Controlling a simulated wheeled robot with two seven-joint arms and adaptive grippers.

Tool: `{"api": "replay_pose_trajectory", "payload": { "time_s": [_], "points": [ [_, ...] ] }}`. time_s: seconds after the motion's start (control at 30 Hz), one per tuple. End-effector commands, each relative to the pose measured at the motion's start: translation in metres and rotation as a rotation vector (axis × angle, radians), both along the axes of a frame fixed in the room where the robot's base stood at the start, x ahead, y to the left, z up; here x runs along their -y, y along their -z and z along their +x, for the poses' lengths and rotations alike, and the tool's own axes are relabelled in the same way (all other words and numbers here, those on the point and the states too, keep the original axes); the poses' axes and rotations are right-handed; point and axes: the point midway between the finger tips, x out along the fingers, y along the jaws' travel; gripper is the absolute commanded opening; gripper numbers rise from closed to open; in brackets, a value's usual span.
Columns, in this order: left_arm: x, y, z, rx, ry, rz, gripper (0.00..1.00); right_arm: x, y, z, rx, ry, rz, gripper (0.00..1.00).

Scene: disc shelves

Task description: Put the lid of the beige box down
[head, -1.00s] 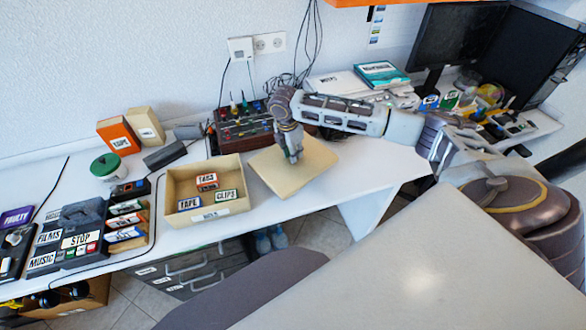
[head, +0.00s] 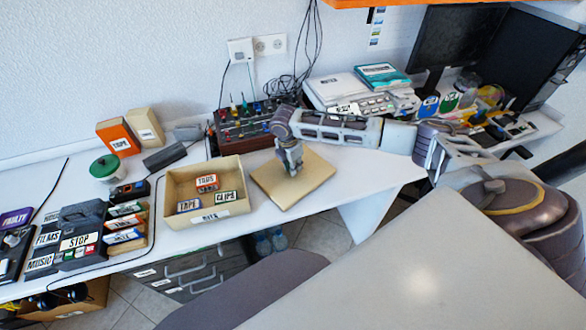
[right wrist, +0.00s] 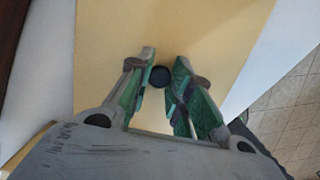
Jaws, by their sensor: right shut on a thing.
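The beige box (head: 237,167) stands open on the white table and holds small labelled boxes. Its flat tan lid (head: 318,178) is to the right of it, level and close to the table top; I cannot tell whether it touches. My right gripper (head: 293,172) is above the middle of the lid, pointing down, shut on its knob. In the right wrist view the fingers (right wrist: 164,62) are on either side of the dark round knob (right wrist: 160,77), with the lid (right wrist: 200,25) filling the background. My left gripper is not in view.
A red-brown device with knobs (head: 243,130) is behind the lid. The table's front edge is close to the lid's near corner. White table (head: 370,172) is clear to the right. A stop-labelled case (head: 78,240) is at the left.

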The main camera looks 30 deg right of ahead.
Motion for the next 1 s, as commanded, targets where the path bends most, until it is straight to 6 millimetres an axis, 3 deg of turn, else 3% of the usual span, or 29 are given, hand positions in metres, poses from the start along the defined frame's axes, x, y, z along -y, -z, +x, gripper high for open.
{"api": "replay_pose_trajectory", "payload": {
  "time_s": [0.17,0.63,0.67,0.8,1.0],
  "points": [
    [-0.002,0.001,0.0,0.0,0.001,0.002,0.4,0.0,0.014,0.0,0.001,0.0,-0.002,0.0],
    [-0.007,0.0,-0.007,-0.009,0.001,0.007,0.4,0.001,0.017,0.0,0.001,0.0,-0.001,0.0],
    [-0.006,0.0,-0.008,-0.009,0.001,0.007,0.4,0.001,0.017,0.0,0.001,0.0,-0.002,0.25],
    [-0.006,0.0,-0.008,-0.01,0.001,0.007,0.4,0.001,0.017,0.0,0.001,0.0,-0.001,0.43],
    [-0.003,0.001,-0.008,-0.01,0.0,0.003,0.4,0.001,0.017,0.0,0.001,0.0,-0.001,0.43]
  ]
}}
